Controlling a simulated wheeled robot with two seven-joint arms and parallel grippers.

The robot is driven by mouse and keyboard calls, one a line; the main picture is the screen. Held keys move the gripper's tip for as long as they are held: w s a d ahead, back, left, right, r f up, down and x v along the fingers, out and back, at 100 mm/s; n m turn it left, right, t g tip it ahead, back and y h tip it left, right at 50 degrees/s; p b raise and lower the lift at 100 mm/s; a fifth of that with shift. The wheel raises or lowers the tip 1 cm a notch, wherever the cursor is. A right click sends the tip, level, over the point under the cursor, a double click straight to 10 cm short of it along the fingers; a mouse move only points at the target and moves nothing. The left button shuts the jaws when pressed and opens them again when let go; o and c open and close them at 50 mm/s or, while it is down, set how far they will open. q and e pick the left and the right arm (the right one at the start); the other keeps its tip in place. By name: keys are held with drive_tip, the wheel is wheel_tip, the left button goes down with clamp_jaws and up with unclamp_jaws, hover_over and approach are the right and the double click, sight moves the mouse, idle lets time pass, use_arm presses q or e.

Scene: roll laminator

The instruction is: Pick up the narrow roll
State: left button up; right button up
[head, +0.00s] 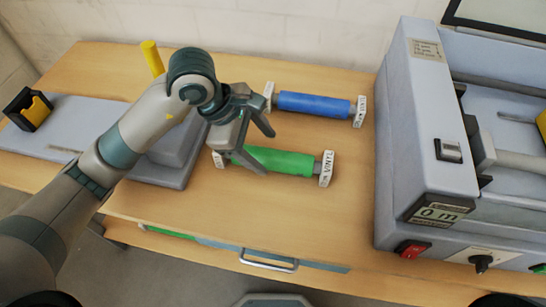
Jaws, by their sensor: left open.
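Two rolls lie side by side on the wooden table, a blue roll (315,104) at the back and a green roll (284,163) nearer the front. Each has end pieces with white labels; the green one's right label reads "VINYL". I cannot tell for sure which one is the narrow roll. My left gripper (265,153) is open, its fingers spread above the left part of the green roll. The gripper hides some of that roll, and I see nothing held in it. Whether a finger touches the roll is unclear. My right gripper is not in view.
The grey laminator (425,135) fills the right side, with a red switch (411,249) and a knob in front. A grey device lies left behind my arm, near a black-and-yellow object (31,108). A yellow cylinder (152,58) stands behind. A drawer handle (269,260) is at the front.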

sight(271, 154)
use_arm(q)
drive_tip(key=shift+d+f+p, duration=0.3)
drive_tip(key=shift+f+p, duration=0.2)
drive_tip(key=shift+p, duration=0.05)
drive_tip(key=p+x, duration=0.1)
drive_tip(key=x, duration=0.2)
drive_tip(key=shift+w, duration=0.1)
drive_tip(key=shift+w+d+f, duration=0.1)
drive_tip(key=shift+f, duration=0.25)
drive_tip(key=shift+c, duration=0.3)
drive_tip(key=c, duration=1.5)
drive_tip(key=shift+o, duration=0.2)
drive_tip(key=shift+r, duration=0.2)
wheel_tip(271, 154, up, 9)
drive_tip(key=b, duration=0.2)
drive_tip(key=shift+f+b, duration=0.2)
drive_tip(key=shift+b, duration=0.1)
drive_tip(key=shift+r, duration=0.55)
